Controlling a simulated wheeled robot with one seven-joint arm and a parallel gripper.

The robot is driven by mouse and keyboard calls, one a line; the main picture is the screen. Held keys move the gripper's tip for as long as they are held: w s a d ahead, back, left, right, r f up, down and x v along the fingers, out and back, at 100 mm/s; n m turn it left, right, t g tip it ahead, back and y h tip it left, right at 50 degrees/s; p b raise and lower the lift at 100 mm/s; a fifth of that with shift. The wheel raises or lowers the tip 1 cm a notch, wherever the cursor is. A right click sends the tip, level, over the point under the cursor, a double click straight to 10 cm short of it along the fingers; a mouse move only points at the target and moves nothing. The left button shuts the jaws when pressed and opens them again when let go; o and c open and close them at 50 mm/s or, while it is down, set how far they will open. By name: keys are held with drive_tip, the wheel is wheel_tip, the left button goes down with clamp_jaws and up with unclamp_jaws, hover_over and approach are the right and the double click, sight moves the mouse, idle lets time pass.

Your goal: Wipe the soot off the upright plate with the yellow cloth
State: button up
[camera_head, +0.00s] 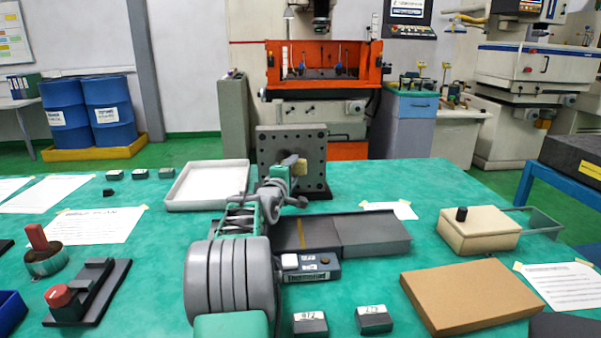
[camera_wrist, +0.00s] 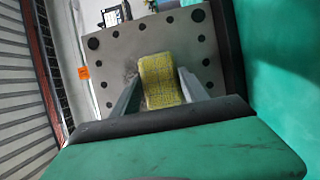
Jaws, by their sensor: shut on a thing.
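The upright plate (camera_head: 272,152) is a grey square with dark holes around its edge, standing on a dark base at the back of the green table. In the wrist view the plate (camera_wrist: 112,55) fills the upper middle, with a faint darker patch near the cloth. The yellow cloth (camera_wrist: 160,82) is a folded pad between my gripper's fingers (camera_wrist: 158,88). In the head view my gripper (camera_head: 293,163) is in front of the plate, shut on the cloth (camera_head: 300,168). The cloth is at or very near the plate's face; contact cannot be told. My arm hides part of the plate.
A white tray (camera_head: 207,183) lies left of the plate. A flat dark grey block (camera_head: 372,232) lies in front of it, by my arm. A beige box (camera_head: 478,232) and a brown board (camera_head: 470,294) are on the right. Bare table shows right of the plate.

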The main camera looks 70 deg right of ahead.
sight(276, 159)
drive_tip(key=shift+w+a+r+p, duration=0.25)
drive_tip(key=shift+w+a+r, duration=0.2)
drive_tip(key=shift+w, duration=0.45)
drive_tip(key=shift+w+a+r+p, duration=0.3)
drive_tip(key=shift+w+a+r, duration=0.15)
drive_tip(key=shift+w, duration=0.4)
drive_tip(key=shift+w+a+r+p, duration=0.25)
drive_tip(key=shift+w+a+r, duration=0.2)
drive_tip(key=shift+w, duration=0.45)
drive_tip(key=shift+s+d+f+p, duration=0.15)
drive_tip(key=shift+s+d, duration=0.7)
drive_tip(key=shift+s, duration=0.85)
drive_tip(key=shift+s+d+r+p, duration=0.1)
drive_tip(key=shift+s+d+p, duration=0.1)
drive_tip(key=shift+s+d, duration=1.15)
drive_tip(key=shift+s+d+f+p, duration=0.15)
drive_tip(key=shift+s+d, duration=0.25)
drive_tip(key=shift+s, duration=1.7)
drive_tip(key=shift+w+r, duration=0.1)
drive_tip(key=shift+w, duration=0.3)
drive_tip(key=shift+w+a+b, duration=0.25)
drive_tip(key=shift+w+a, duration=0.6)
drive_tip(key=shift+w, duration=0.75)
drive_tip(key=shift+w+a+b, duration=0.25)
drive_tip(key=shift+w+a, duration=0.6)
drive_tip(key=shift+w, duration=0.75)
drive_tip(key=shift+w+a+b, duration=0.25)
drive_tip(key=shift+w+a, duration=0.6)
drive_tip(key=shift+w, duration=0.75)
